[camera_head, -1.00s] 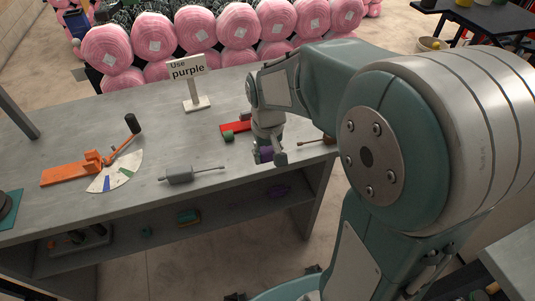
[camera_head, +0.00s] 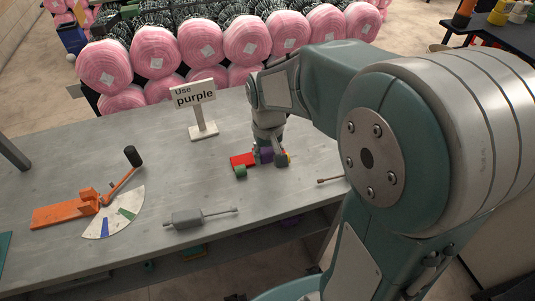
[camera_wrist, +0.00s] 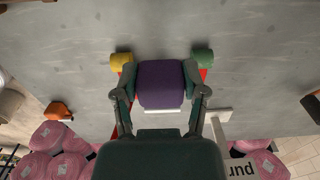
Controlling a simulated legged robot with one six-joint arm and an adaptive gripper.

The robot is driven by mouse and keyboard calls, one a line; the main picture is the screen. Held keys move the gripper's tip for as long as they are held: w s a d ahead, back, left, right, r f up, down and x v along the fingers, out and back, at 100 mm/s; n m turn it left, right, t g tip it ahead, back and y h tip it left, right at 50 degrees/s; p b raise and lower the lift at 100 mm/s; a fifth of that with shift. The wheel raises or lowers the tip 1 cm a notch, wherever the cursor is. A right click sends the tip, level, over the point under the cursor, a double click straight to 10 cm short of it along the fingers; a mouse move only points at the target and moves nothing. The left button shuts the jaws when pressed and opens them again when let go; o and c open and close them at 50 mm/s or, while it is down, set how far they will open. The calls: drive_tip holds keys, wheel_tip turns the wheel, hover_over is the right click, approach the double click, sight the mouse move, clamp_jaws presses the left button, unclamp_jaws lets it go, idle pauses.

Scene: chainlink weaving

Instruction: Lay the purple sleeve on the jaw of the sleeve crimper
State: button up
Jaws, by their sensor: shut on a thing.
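The purple sleeve (camera_head: 266,154) is between the fingers of my gripper (camera_wrist: 160,85), which is shut on it. In the wrist view the purple sleeve (camera_wrist: 160,84) fills the gap between the two fingers. In the head view my gripper is over a red strip (camera_head: 243,160) on the bench; I cannot tell the sleeve's height above it. An orange tool (camera_head: 65,213) with a black-tipped lever, likely the sleeve crimper, lies on the left of the bench, well away from my gripper. A fan-shaped dial (camera_head: 115,212) is beside it.
A green piece (camera_head: 240,171) and a yellow piece (camera_wrist: 121,61) flank the sleeve. A grey cylinder with a rod (camera_head: 187,219) lies toward the front. The bench between the sign and crimper is clear.

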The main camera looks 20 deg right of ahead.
sight(268, 182)
drive_tip(key=shift+f, duration=0.15)
drive_tip(key=shift+f, duration=3.8)
drive_tip(key=shift+f, duration=0.5)
drive_tip(key=o, duration=1.2)
wheel_tip(268, 182, up, 12)
drive_tip(key=shift+f, duration=0.1)
